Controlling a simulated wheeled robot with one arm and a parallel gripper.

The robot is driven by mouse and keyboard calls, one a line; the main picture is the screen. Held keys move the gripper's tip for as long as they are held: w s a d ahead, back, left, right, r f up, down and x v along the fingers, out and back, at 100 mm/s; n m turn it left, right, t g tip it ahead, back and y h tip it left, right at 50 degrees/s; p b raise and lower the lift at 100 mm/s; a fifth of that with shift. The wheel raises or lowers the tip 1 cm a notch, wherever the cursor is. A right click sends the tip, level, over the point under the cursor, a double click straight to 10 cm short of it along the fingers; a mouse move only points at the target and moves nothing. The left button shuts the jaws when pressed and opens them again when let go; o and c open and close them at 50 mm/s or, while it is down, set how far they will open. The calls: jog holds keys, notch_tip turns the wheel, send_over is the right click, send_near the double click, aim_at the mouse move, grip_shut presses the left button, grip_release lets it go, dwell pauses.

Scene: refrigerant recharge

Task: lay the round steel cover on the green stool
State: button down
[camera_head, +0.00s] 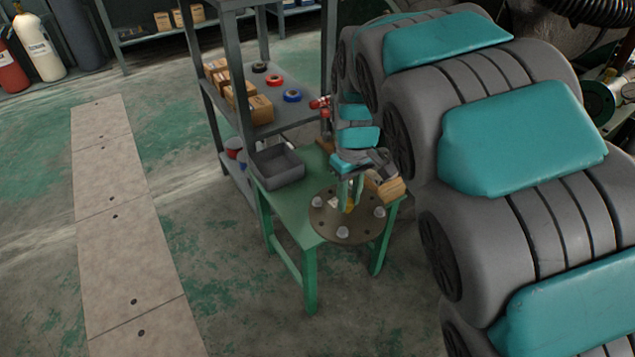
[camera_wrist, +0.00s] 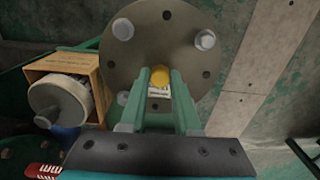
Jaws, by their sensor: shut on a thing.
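The round steel cover (camera_head: 333,226) is a grey-brown disc with bolts and holes around its rim. It is at the front edge of the green stool (camera_head: 310,238), partly out past the edge in the head view; I cannot tell whether it touches the top. My gripper (camera_head: 350,200) is above the cover's middle. In the wrist view my gripper (camera_wrist: 160,85) is shut on the yellow knob (camera_wrist: 160,76) at the centre of the cover (camera_wrist: 150,30). A small label shows below the knob.
A grey tray (camera_head: 278,167) sits on the stool's back left. A wooden box (camera_head: 392,188) is at its right; in the wrist view the box (camera_wrist: 85,65) holds a round grey part. A grey shelf (camera_head: 236,100) with boxes and tape rolls stands behind.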

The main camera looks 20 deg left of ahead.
jog(key=shift+w+a+f+p, duration=0.15)
jog(key=shift+w+a+f, duration=0.6)
jog(key=shift+w+a, duration=0.6)
jog(key=shift+w+a+f+p, duration=0.15)
jog(key=shift+w+a+f, duration=0.7)
jog(key=shift+a, duration=0.85)
jog(key=shift+w+a+f+p, duration=0.15)
jog(key=shift+w+a+f, duration=0.55)
jog(key=shift+w+a, duration=0.65)
jog(key=c, duration=0.6)
grip_release()
jog(key=shift+s+a, duration=0.15)
jog(key=shift+a, duration=0.05)
jog(key=shift+c, duration=0.2)
notch_tip(320, 180, up, 12)
